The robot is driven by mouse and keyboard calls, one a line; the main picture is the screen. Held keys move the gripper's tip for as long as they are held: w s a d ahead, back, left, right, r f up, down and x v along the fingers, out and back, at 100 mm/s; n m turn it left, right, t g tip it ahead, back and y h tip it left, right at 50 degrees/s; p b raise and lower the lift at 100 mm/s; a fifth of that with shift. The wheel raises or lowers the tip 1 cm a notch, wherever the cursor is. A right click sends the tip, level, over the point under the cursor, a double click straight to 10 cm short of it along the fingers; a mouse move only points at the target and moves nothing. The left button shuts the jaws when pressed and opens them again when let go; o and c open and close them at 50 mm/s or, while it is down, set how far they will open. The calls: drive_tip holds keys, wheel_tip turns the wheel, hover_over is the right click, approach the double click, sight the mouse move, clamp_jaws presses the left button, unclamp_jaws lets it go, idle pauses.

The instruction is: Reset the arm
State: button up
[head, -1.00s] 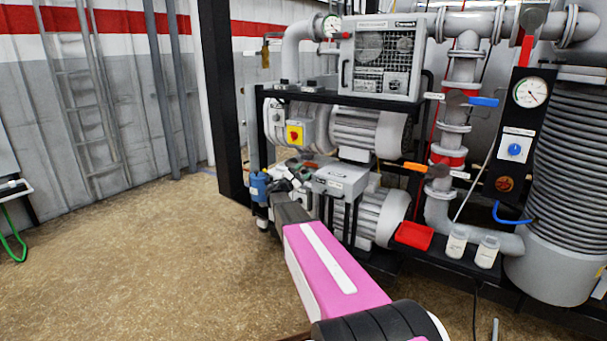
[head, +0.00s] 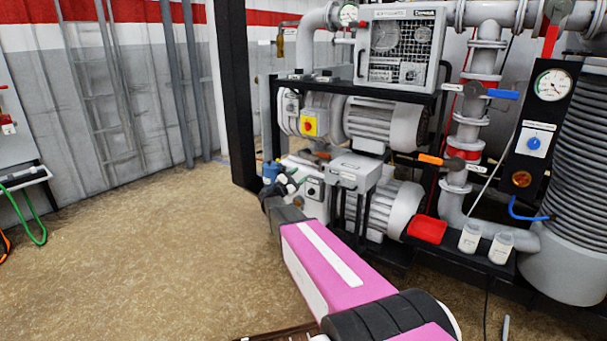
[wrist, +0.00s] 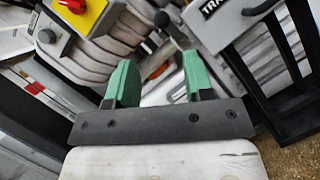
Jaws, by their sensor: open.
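My gripper (wrist: 160,72) is open in the wrist view, with two green fingers apart and nothing held between them. In the head view, my pink and white arm reaches forward from the bottom, and its end is small beside the lower pump (head: 388,212). Wrist hardware partly hides the fingers there. The wrist view shows the yellow switch plate with a red knob (wrist: 75,10) at upper left and a grey box (wrist: 228,20) at upper right. I cannot tell whether the fingers touch anything.
A red tray (head: 427,229) and two white jars (head: 470,238) stand right of my arm. A gauge panel (head: 543,127) is farther right. Open floor (head: 130,250) lies to the left.

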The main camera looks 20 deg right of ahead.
drive_tip(key=shift+s, duration=0.1)
drive_tip(key=s+d+f+m+g+y, duration=0.1)
drive_tip(key=s+f+m+g+y, duration=0.4)
drive_tip(key=s, duration=0.4)
drive_tip(key=s+d+f+m+g+y, duration=0.1)
drive_tip(key=s+f+m+g+y, duration=0.15)
drive_tip(key=s+f, duration=0.55)
drive_tip(key=s+a+f+m+g+y, duration=0.1)
drive_tip(key=s+a+f+m+y, duration=0.1)
drive_tip(key=s+a+m+y, duration=0.2)
drive_tip(key=s+a+f+m+y, duration=0.2)
drive_tip(key=s+a+m+y, duration=0.2)
drive_tip(key=s+a+y, duration=0.4)
drive_tip(key=s+a, duration=0.1)
drive_tip(key=s, duration=0.4)
drive_tip(key=shift+f+g, duration=0.25)
drive_tip(key=shift+g, duration=0.1)
